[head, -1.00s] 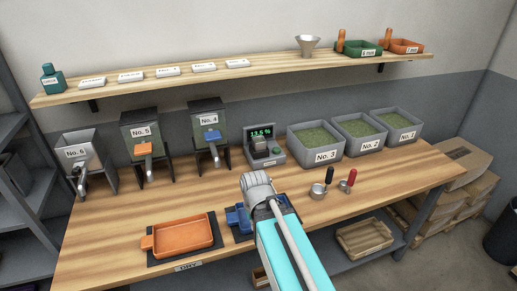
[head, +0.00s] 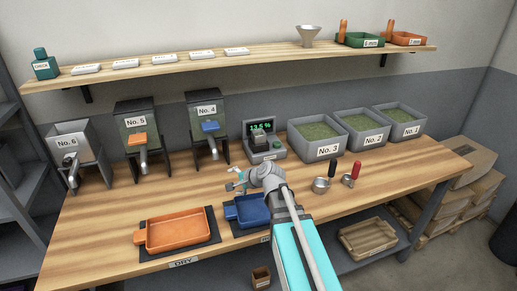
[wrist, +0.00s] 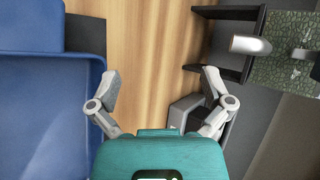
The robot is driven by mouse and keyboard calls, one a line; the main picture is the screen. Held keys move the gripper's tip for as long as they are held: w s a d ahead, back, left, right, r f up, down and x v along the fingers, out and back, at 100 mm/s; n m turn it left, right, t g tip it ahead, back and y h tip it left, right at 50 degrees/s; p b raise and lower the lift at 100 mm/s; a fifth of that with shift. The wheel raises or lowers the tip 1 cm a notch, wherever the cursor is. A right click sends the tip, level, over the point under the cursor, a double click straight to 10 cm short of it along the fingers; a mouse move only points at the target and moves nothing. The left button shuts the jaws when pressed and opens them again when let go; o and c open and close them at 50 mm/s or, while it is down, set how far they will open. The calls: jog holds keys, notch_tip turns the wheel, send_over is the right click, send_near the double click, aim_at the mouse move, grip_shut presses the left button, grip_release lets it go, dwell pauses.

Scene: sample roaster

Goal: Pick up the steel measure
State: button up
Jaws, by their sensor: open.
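A steel measure, a small round cup with a dark handle (head: 320,185), stands on the bench to the right of my arm in the head view. Beside it is a smaller steel piece with a red handle (head: 348,179); I cannot tell for certain which of the two is the task's measure. My gripper (head: 237,181) is over the bench behind the blue tray, left of both. Its fingers are spread and empty in the wrist view (wrist: 160,82). Neither steel piece shows in the wrist view.
The blue tray (head: 252,211) is close to my gripper, with an orange tray (head: 178,231) to its left. A moisture meter (head: 265,145) and grey bins of green beans (head: 318,150) stand behind. Dispensers (head: 208,130) line the back left. The bench between is bare.

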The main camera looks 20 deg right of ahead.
jog(key=w+d+r+m+t+b, duration=0.2)
jog(key=w+d+m+t+b, duration=0.2)
jog(key=w+d+m+t, duration=0.5)
jog(key=m+h+b, duration=0.3)
jog(key=m+h, duration=0.3)
jog(key=m, duration=0.8)
send_near(261, 136)
jog(key=s, duration=0.1)
jog(key=shift+a, duration=0.1)
jog(key=shift+w+n, duration=0.1)
jog(key=shift+n, duration=0.2)
jog(key=shift+w+a, duration=0.15)
jog(key=shift+w, duration=4.1)
jog(key=shift+w+f, duration=0.1)
jog(key=shift+w, duration=2.5)
